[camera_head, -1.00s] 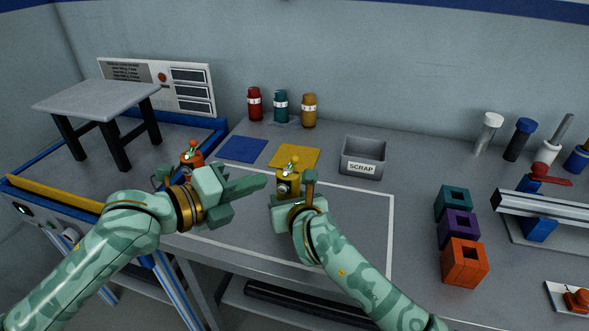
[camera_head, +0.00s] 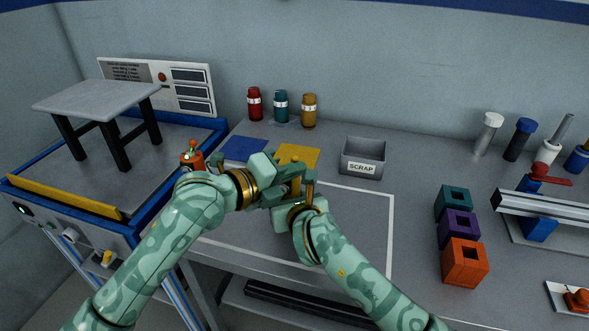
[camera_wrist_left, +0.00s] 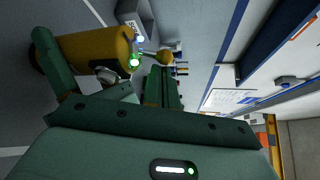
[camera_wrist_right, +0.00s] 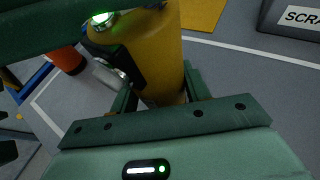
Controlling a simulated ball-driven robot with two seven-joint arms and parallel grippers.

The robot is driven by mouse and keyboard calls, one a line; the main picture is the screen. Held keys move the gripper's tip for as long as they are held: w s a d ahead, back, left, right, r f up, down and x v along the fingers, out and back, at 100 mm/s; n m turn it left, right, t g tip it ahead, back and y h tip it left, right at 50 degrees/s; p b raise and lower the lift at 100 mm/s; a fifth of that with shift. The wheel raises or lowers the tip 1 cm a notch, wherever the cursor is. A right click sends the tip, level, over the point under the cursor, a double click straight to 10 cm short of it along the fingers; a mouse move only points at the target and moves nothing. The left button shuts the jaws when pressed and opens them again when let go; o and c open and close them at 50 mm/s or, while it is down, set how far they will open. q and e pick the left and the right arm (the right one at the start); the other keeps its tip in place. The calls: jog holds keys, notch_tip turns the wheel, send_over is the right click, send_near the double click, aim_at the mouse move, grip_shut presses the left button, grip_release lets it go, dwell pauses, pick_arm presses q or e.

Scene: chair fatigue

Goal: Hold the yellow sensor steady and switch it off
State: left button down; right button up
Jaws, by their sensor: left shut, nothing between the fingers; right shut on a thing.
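The yellow sensor (camera_wrist_right: 160,55) stands upright in the right wrist view, between the fingers of my right gripper (camera_wrist_right: 158,92), which is shut on it. In the head view my left gripper (camera_head: 290,187) covers most of the sensor, just above my right gripper (camera_head: 303,200).
A yellow mat (camera_head: 300,153) and a blue mat (camera_head: 243,149) lie behind the grippers. The grey scrap bin (camera_head: 362,168) is to their right. An orange device (camera_head: 192,157) stands left, near the small table (camera_head: 98,96).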

pick_arm(q)
jog(key=shift+w+d, duration=0.15)
jog(key=shift+d, duration=0.05)
jog(key=shift+w+a+r+n+h, duration=0.15)
jog(key=shift+a+n+h, duration=0.15)
jog(key=shift+n+h, duration=0.4)
dwell(0.6)
jog(key=shift+w+a+r+n+t, duration=0.1)
jog(key=shift+a+n+t, duration=0.25)
jog(key=shift+n, duration=0.45)
jog(key=shift+w+a+r+h, duration=0.15)
jog(key=shift+a+h, duration=0.15)
jog(key=shift+a, duration=0.1)
jog(key=s+a+f, duration=0.2)
jog(key=s+a, duration=0.4)
jog(key=a, duration=0.1)
jog(key=shift+s+a, duration=0.15)
